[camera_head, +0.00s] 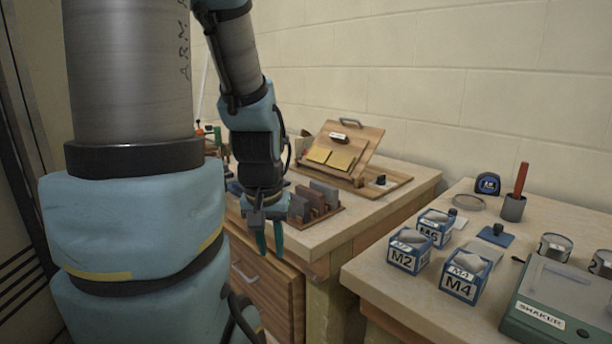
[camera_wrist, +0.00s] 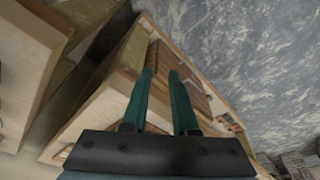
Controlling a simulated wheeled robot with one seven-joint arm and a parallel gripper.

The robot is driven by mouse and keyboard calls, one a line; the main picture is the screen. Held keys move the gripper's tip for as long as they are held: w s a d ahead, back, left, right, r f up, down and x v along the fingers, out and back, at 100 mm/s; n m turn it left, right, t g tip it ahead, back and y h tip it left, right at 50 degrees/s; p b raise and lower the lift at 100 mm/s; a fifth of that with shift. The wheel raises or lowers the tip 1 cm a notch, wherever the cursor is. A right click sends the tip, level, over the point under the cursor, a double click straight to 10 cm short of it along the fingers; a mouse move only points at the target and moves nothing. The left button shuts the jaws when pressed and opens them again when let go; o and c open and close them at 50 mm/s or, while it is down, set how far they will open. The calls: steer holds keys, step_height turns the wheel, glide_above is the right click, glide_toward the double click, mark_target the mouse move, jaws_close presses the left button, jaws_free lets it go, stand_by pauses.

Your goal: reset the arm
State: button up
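My gripper (camera_head: 270,238) hangs pointing down in front of the left workbench, by its wooden drawers, in the head view. In the wrist view, its two green fingers (camera_wrist: 167,100) are apart with nothing between them. The wrist view looks past the fingers to the drawer fronts and the grey mottled floor. My arm is bent, with the forearm coming down from the top of the head view.
The left workbench (camera_head: 385,188) holds a wooden stand (camera_head: 345,148) and a rack of dark blocks (camera_head: 318,203). The right bench (camera_head: 385,285) holds labelled tubs M2 (camera_head: 408,252), M6 (camera_head: 436,228) and M4 (camera_head: 464,277), a mortar with red pestle (camera_head: 513,205), and a green shaker (camera_head: 560,305). A gap separates the benches.

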step_height(320, 180, down, 18)
steer(key=s+b, duration=0.1)
steer(key=b, duration=1.5)
steer(key=w+p+v, duration=0.2)
steer(key=p+v, duration=0.9)
steer(key=p, duration=0.1)
steer(key=w+r+p+v, duration=0.1)
steer(key=w+p+v, duration=0.1)
steer(key=p+v, duration=1)
steer(key=shift+w+d+g, duration=0.25)
steer(key=shift+d+g, duration=0.05)
steer(key=shift+g, duration=0.1)
